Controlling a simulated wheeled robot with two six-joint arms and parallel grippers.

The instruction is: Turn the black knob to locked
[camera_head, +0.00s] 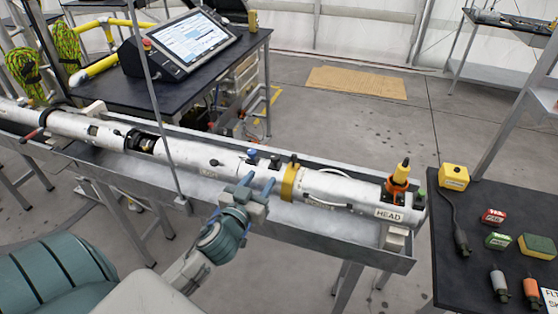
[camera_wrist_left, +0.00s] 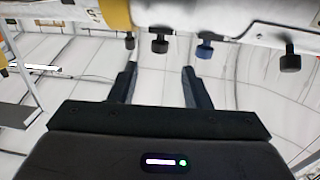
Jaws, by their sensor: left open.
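A long white cylinder (camera_head: 228,165) lies in a grey metal trough and carries several small knobs. A black knob (camera_head: 275,163) stands beside a blue knob (camera_head: 252,153), left of the yellow band (camera_head: 289,182). In the left wrist view the black knob (camera_wrist_left: 159,45) lines up with the gap between my fingers, beyond the tips; the blue knob (camera_wrist_left: 204,50) is to its right. Another black knob (camera_wrist_left: 289,60) is further right. My left gripper (camera_head: 258,182) is open and empty at the cylinder's near side, apart from the knobs. Knob markings are unreadable.
The trough's near wall (camera_head: 330,242) runs below my gripper. An orange-and-yellow fitting (camera_head: 399,178) stands near the HEAD label. A dark table (camera_head: 480,260) at right holds several small items. A tablet (camera_head: 192,42) stands on the back table.

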